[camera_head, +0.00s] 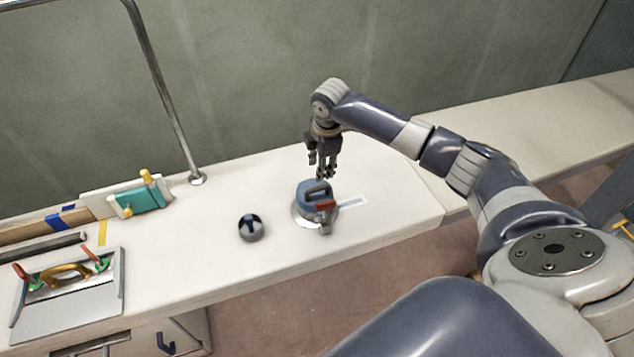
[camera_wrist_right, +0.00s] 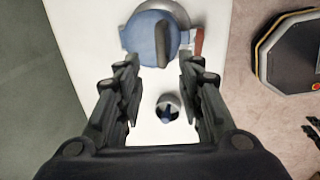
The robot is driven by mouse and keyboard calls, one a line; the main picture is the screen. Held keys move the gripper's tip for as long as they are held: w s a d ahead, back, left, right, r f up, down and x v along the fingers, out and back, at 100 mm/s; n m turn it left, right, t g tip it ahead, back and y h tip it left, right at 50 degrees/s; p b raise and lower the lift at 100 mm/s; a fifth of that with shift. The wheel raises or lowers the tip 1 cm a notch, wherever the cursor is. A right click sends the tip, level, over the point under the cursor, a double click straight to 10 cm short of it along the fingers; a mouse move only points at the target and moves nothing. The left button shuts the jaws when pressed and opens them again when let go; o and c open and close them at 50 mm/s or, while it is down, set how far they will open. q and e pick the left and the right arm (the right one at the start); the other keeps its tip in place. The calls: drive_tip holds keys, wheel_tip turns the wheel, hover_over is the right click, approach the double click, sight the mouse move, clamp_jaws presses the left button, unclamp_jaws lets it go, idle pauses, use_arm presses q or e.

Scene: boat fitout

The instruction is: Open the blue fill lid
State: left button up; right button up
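The blue fill lid (camera_head: 309,190) sits on a round metal base on the white deck top. It has a dark handle across its top and looks shut. A red latch (camera_head: 326,204) is at its front side. My right gripper (camera_head: 322,173) hangs just above and behind the lid, fingers pointing down, apart from it. In the right wrist view the gripper (camera_wrist_right: 160,78) is open and empty. The lid (camera_wrist_right: 140,34) with its handle (camera_wrist_right: 162,42) and the red latch (camera_wrist_right: 198,42) lie beyond the fingertips there. My left gripper is not in view.
A metal rail (camera_head: 165,80) rises behind. A tray with red-handled clamps (camera_head: 70,300) and a teal block (camera_head: 140,199) are left.

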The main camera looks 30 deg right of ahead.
sight(318, 187)
drive_tip(key=f, duration=0.2)
drive_tip(key=w+f+p, duration=0.1)
drive_tip(key=f, duration=0.5)
drive_tip(key=shift+w+d+f, duration=0.1)
drive_tip(key=shift+w+d, duration=0.05)
drive_tip(key=shift+w, duration=0.1)
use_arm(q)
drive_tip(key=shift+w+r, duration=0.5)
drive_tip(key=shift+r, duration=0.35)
use_arm(e)
drive_tip(key=shift+w+f, duration=0.2)
drive_tip(key=shift+f, duration=0.65)
drive_tip(key=shift+c, duration=0.6)
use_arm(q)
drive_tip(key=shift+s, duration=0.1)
use_arm(e)
clamp_jaws()
